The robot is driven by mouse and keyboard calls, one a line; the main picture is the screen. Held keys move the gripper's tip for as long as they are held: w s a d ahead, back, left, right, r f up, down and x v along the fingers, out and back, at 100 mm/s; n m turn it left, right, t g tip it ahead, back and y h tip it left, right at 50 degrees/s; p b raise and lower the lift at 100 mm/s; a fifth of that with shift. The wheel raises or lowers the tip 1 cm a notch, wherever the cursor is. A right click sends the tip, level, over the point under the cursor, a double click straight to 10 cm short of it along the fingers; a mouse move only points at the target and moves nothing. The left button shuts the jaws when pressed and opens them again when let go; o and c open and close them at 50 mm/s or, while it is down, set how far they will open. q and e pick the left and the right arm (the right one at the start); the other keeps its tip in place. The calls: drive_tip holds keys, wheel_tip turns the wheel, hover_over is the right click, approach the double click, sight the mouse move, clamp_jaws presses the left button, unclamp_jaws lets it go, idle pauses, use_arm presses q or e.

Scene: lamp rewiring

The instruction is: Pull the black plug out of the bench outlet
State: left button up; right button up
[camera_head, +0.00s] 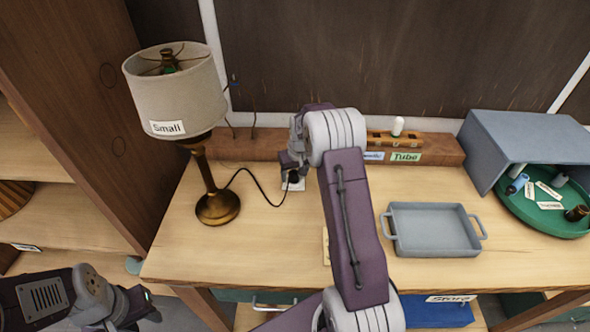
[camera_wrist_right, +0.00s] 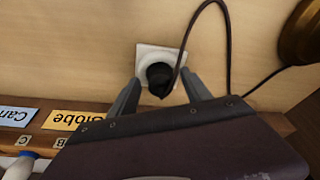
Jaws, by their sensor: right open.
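The black plug (camera_wrist_right: 159,77) sits in the white bench outlet (camera_wrist_right: 147,52) in the right wrist view, with its dark cord curving away toward the lamp base. In the head view the plug (camera_head: 293,177) and outlet (camera_head: 290,186) show just below my right gripper (camera_head: 288,165). In the right wrist view my right gripper (camera_wrist_right: 158,92) is open, with one finger on each side of the plug. I cannot tell whether the fingers touch it. My left gripper (camera_head: 140,303) is at the lower left of the head view, away from the bench; its fingers are too unclear to read.
The table lamp (camera_head: 205,190) labelled "Small" stands left of the outlet, joined to the cord. A grey tray (camera_head: 432,230) lies to the right. A green round tray (camera_head: 540,208) sits under a blue-grey cover (camera_head: 525,135). A wooden rack (camera_head: 440,150) runs along the back.

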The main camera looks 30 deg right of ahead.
sight(293, 171)
clamp_jaws()
drive_tip(key=shift+r, duration=0.1)
drive_tip(key=shift+r+p, duration=0.95)
drive_tip(key=shift+r, duration=0.05)
drive_tip(key=shift+r, duration=0.1)
wheel_tip(293, 171, up, 2)
drive_tip(key=shift+r+p, duration=0.2)
drive_tip(key=shift+p, duration=0.95)
drive_tip(key=shift+s+a+f, duration=0.1)
